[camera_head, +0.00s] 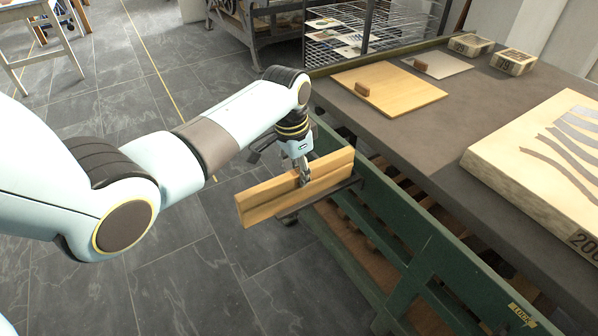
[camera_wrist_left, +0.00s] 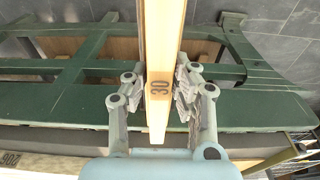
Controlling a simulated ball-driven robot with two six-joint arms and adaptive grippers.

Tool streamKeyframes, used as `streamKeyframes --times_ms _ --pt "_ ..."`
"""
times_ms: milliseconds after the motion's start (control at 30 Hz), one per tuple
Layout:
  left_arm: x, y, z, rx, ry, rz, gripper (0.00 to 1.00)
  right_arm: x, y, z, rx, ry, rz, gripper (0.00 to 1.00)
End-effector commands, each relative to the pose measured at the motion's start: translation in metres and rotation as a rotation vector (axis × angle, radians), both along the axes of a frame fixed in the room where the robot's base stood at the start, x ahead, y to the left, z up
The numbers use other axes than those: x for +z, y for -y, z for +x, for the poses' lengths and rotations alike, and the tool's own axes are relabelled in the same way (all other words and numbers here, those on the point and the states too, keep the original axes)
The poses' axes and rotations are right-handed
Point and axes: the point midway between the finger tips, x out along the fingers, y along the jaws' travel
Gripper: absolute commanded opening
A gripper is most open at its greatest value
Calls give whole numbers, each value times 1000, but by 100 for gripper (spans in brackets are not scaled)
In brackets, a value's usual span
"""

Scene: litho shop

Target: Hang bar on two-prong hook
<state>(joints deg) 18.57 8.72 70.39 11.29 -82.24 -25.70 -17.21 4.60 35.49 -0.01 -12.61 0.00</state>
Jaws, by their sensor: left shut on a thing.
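The bar (camera_head: 262,202) is a long pale wooden piece with a groove along its side. In the left wrist view the bar (camera_wrist_left: 163,55) carries the number 30 and lies between both fingers. My left gripper (camera_head: 304,178) is shut on it near its middle and holds it on edge beside the green bench frame; the gripper also shows in the left wrist view (camera_wrist_left: 173,88). A dark, narrow piece (camera_head: 290,213) shows just below the bar. I cannot tell whether it is part of the two-prong hook or whether the bar touches it. My right gripper is out of view.
The green bench frame (camera_head: 405,290) borders the dark table top (camera_head: 420,130).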

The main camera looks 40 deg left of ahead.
Motion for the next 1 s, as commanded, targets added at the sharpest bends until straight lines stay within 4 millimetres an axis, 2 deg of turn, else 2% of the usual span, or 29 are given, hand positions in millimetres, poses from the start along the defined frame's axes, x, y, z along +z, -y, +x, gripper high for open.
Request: streamKeyframes --times_ms 167,500,900,933,1000 --pt "-15 0 0 0 1 0 0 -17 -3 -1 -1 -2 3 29" --pt "-35 0 1 1 1 0 0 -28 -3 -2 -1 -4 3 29" --pt "-38 0 1 0 2 0 0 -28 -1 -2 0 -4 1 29" --pt "-38 0 1 0 2 0 28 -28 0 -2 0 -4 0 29" --pt "-38 0 1 0 2 0 37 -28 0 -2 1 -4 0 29"
